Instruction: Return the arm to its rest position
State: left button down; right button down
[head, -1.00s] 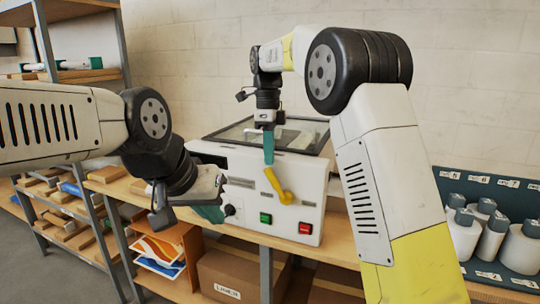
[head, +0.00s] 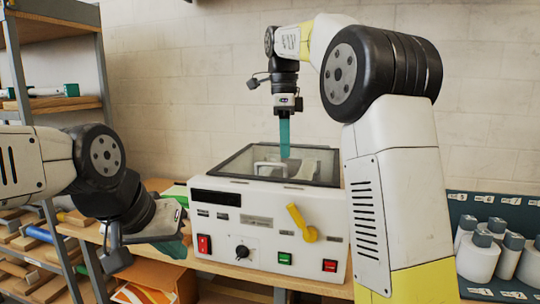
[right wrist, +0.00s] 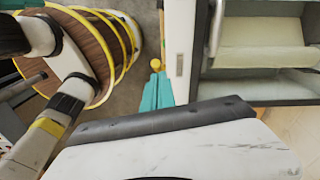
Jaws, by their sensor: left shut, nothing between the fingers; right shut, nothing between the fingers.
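The roll laminator (head: 275,218) is a white box on a wooden bench. It has a clear-topped cover (head: 262,160) and a yellow lever (head: 301,222) on its front. Those fingers (right wrist: 157,92) also show in the right wrist view, beside the machine's rollers (right wrist: 258,58) and near the yellow lever's knob (right wrist: 155,63). My left gripper (head: 178,243) is shut and empty, held low just left of the machine's front.
White bottles (head: 478,258) with grey caps stand in a dark numbered rack (head: 520,208) at the right. A metal-framed shelf (head: 50,105) with rolls and wooden pieces stands at the left. The air in front of the wall, above the machine, is free apart from my right arm.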

jog(key=shift+r, duration=0.15)
jog(key=s+d+f+n+t+y, duration=0.1)
jog(key=s+d+f+n+t, duration=0.2)
jog(key=s+f+n, duration=0.3)
jog(key=s+d+f+n+t+y, duration=0.1)
jog(key=s+d+f+n+t, duration=0.2)
jog(key=s+f+n, duration=0.4)
jog(key=s+n, duration=0.7)
jog(key=s, duration=0.1)
jog(key=shift+s+f+t, duration=0.25)
jog(key=shift+s+t, duration=0.1)
jog(key=shift+t, duration=0.05)
